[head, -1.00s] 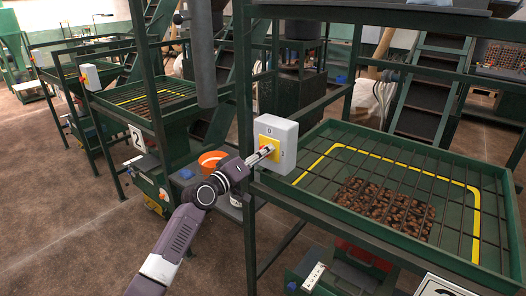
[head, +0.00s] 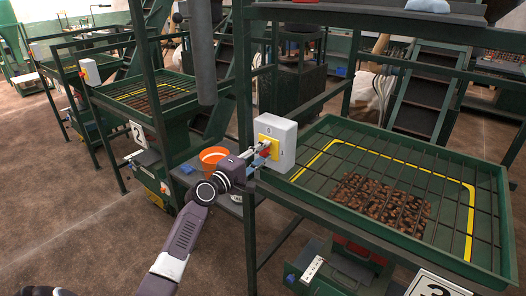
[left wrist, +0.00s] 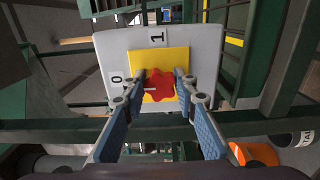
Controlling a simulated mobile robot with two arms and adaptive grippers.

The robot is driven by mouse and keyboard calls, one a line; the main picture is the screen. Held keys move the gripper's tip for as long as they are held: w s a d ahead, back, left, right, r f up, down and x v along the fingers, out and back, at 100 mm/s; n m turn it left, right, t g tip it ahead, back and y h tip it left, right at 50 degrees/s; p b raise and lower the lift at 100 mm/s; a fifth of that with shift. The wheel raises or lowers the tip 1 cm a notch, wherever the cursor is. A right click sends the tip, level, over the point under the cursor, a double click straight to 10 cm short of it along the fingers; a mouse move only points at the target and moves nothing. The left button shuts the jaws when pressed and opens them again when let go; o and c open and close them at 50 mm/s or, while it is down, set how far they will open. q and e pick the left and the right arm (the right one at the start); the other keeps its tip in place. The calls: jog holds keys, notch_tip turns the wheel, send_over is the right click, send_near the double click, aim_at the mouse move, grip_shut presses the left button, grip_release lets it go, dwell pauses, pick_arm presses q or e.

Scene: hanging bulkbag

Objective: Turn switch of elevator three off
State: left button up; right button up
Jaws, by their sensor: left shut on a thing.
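The switch box (head: 288,150) is light grey with a yellow plate (head: 265,139) and a red knob, on a green post by the tray at right. It is marked 0 at the top and 1 at the right in the head view. In the left wrist view the red knob (left wrist: 159,86) sits on the yellow plate (left wrist: 186,59), with a pale mark towards the 0 side. My left gripper (head: 262,151) is shut on the knob, its blue fingers either side of it in the left wrist view (left wrist: 163,88). My right gripper is not in view.
A green barred tray (head: 330,135) with brown lumps stands right of the box; a partly cut-off 3 sign (head: 436,288) is below. Another unit with a 2 sign (head: 138,136) and an orange bucket (head: 213,156) stand left.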

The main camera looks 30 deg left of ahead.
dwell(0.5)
pick_arm(q)
jog(key=o, duration=1.2)
jog(key=shift+c, duration=0.2)
jog(key=s+a, duration=0.1)
jog(key=s, duration=1.1)
